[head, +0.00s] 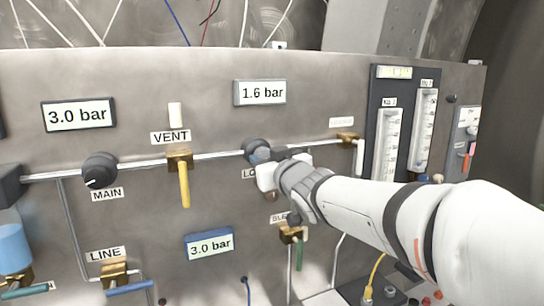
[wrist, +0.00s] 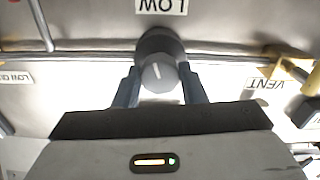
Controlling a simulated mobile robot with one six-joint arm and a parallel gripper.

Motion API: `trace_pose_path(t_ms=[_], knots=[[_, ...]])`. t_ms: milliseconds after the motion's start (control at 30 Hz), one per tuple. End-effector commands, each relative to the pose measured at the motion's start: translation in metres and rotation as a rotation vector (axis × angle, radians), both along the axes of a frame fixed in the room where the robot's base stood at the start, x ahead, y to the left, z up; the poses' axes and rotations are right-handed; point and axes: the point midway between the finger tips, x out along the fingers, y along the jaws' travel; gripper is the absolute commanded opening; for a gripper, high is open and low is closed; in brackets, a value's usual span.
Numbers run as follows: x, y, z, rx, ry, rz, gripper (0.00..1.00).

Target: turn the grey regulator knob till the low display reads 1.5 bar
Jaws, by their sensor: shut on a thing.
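The grey regulator knob (wrist: 158,73) sits between the two fingers of my gripper (wrist: 160,88) in the wrist view, just by the LOW label (wrist: 161,6). The fingers are closed on its sides, and a pale mark shows on its face. In the head view the knob (head: 256,147) is partly hidden by my gripper (head: 268,168). The upper middle display (head: 260,92), above this knob, reads 1.6 bar.
The 3.0 bar display (head: 78,115) is above the black MAIN knob (head: 99,171). A yellow VENT lever (head: 184,187) hangs left of my gripper. Another display (head: 209,244) below reads 3.0 bar. The BLEED valve (head: 291,234) is under my wrist. Flow gauges (head: 388,143) stand at the right.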

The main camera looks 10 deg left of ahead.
Motion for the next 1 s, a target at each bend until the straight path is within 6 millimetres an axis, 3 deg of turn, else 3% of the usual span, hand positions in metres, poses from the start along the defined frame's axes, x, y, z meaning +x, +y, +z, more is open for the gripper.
trace_pose_path(t_ms=[200,233,467,767,1000], knots=[[0.0,0.0,0.0,0.001,0.0,0.0,0.15],[0.0,0.0,0.0,0.001,0.0,0.0,0.4],[0.0,0.0,0.0,0.001,-0.001,0.0,0.59],[-0.002,-0.002,0.0,0.001,-0.001,0.0,0.59],[-0.029,-0.018,0.001,0.002,-0.003,-0.002,0.59]])
